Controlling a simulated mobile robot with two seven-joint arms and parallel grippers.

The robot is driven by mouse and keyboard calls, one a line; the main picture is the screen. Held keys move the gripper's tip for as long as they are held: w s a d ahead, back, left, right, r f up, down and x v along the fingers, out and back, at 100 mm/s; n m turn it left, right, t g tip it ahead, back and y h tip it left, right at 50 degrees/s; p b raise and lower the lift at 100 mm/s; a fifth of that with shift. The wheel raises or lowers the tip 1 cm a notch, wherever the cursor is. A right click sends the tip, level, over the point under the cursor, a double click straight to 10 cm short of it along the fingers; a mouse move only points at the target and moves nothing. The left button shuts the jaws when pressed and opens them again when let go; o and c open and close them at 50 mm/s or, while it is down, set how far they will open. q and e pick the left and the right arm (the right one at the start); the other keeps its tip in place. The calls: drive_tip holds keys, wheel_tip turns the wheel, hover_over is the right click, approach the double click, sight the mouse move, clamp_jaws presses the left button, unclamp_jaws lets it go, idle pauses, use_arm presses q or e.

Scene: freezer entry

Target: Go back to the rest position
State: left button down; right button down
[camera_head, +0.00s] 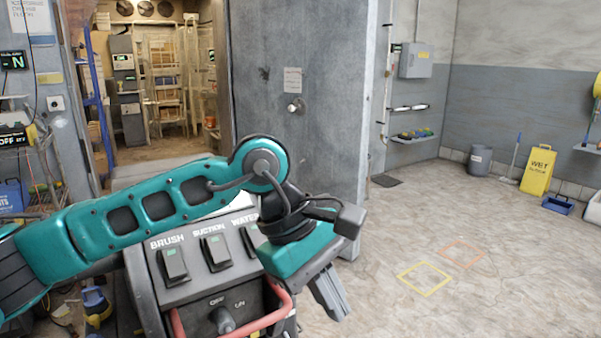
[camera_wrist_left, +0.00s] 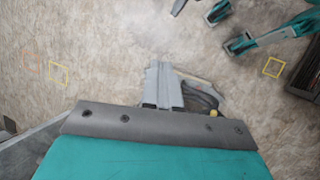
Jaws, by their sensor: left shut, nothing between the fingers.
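My left arm comes in from the left in the head view, teal with dark joints, and passes in front of a switch panel. My left gripper (camera_head: 332,296) hangs at its end, pointing down and to the right. Its grey fingers are shut with nothing between them. My right gripper is not in the head view. Teal parts show at the top right of the left wrist view; I cannot tell what they belong to.
A machine panel (camera_head: 196,290) with brush, suction and water switches and a red handle (camera_head: 279,305) stands close under my left arm. A grey wall (camera_head: 330,100) stands behind. Floor with a yellow square (camera_head: 424,279) is open to the right. A yellow wet-floor sign (camera_head: 538,170) stands farther back.

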use_arm(q)
drive_tip(key=s+d+r+n+g+h, duration=0.55)
drive_tip(key=d+n+h, duration=0.35)
drive_tip(key=h, duration=0.4)
drive_tip(key=w+a+f+n+t+y+p, duration=0.1)
drive_tip(key=w+a+f+n+t, duration=0.3)
drive_tip(key=n+t, duration=0.55)
drive_tip(key=w+a+f+n+t+y, duration=0.15)
drive_tip(key=a+n+t, duration=0.4)
drive_tip(key=n, duration=0.75)
drive_tip(key=w+a+f+n+t+y+p, duration=0.1)
drive_tip(key=w+a+f+n+t, duration=0.3)
drive_tip(key=n+t, duration=0.65)
drive_tip(key=s+a+f+n+g+y, duration=0.2)
drive_tip(key=s+a+f+n+y, duration=0.2)
drive_tip(key=f, duration=0.5)
drive_tip(key=s+a+f+n+g+y, duration=0.3)
drive_tip(key=s+a+f+n+y, duration=0.1)
drive_tip(key=a+f+n, duration=0.3)
drive_tip(key=s+a+f+n+g+y, duration=0.3)
drive_tip(key=f+n, duration=0.5)
drive_tip(key=f, duration=0.3)
drive_tip(key=s+a+y, duration=0.1)
drive_tip(key=s+a, duration=0.1)
drive_tip(key=s, duration=0.1)
drive_tip(key=shift+a+n+y, duration=0.15)
drive_tip(key=shift+n+y, duration=0.15)
drive_tip(key=shift+y, duration=0.05)
